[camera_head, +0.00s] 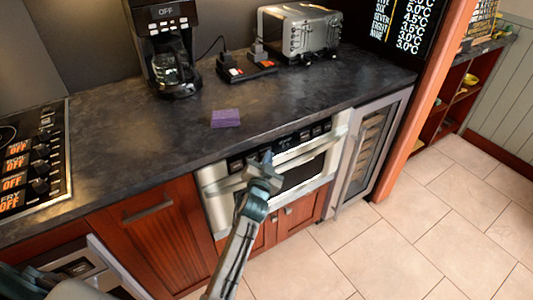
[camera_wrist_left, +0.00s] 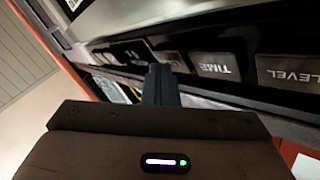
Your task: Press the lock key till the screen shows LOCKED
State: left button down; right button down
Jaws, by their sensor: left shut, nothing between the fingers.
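The microwave drawer (camera_head: 300,170) is built in under the dark counter, with a row of dark keys (camera_head: 310,133) along its upper front. My left gripper (camera_head: 266,158) is shut and empty, in front of the panel's left part. Its fingertips also show in the left wrist view (camera_wrist_left: 160,72), close to the keys left of TIME; I cannot tell whether they touch. I cannot make out the lock key or any screen text. My right gripper is out of view.
A purple sponge-like block (camera_head: 225,118) lies on the counter (camera_head: 150,145) above the drawer. A coffee maker (camera_head: 170,50) and a toaster (camera_head: 302,32) stand behind. A glass-door cooler (camera_head: 368,150) is to the right. The tiled floor (camera_head: 420,225) is clear.

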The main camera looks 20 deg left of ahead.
pick_arm(q)
jog(key=shift+d, duration=0.1)
dwell(0.4)
jog(key=shift+s+d+r, duration=0.15)
jog(key=shift+s+d, duration=0.3)
jog(key=s+d, duration=0.1)
jog(key=s+d+p, duration=0.1)
jog(key=s+d, duration=0.1)
jog(key=d, duration=0.1)
jog(key=shift+s+r+p, duration=0.1)
jog(key=shift+r+p, duration=0.2)
jog(key=shift+r, duration=0.05)
dwell(0.5)
